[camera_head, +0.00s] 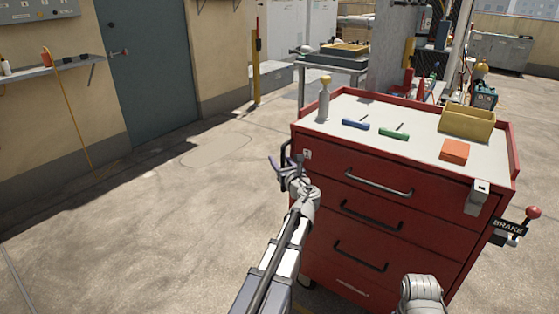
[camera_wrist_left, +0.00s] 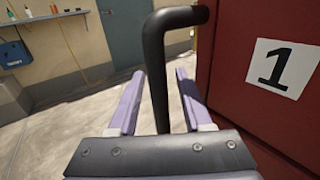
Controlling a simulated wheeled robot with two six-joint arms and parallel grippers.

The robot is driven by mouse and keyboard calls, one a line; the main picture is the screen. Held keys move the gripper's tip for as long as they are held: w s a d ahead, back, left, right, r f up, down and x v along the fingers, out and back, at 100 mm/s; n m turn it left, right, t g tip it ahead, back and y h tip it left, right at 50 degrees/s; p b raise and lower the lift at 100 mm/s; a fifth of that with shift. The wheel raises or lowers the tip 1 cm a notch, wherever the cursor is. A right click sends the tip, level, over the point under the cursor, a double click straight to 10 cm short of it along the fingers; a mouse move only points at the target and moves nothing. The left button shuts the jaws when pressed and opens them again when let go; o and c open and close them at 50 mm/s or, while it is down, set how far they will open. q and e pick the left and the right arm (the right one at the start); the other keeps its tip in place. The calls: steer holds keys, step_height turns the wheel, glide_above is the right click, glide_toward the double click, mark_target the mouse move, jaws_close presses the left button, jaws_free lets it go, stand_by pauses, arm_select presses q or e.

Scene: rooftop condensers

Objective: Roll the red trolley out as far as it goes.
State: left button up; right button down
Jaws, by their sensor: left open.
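The red trolley (camera_head: 330,215) stands in front of me, a drawer cabinet with a pale top. A black push handle (camera_wrist_left: 157,70) sticks out from its left side by a label marked 1; the handle also shows in the head view (camera_head: 285,150). My left gripper (camera_head: 279,166) is at this handle. In the left wrist view its two lilac fingers (camera_wrist_left: 157,100) are apart, with the handle's upright bar between them. A brake lever with a red knob (camera_head: 534,212) and a BRAKE plate is on the trolley's right side. My right gripper is out of view.
A bottle (camera_head: 324,100), blue and green tools, an orange block (camera_head: 455,151) and a yellow bin (camera_head: 466,124) are on the trolley top. A metal table (camera_head: 333,64) stands behind. The concrete floor left of the trolley is clear up to the wall and door (camera_head: 148,60).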

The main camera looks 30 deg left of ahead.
arm_select(q)
steer(key=shift+a, duration=0.1)
steer(key=shift+c, duration=0.4)
jaws_close()
stand_by(1.0)
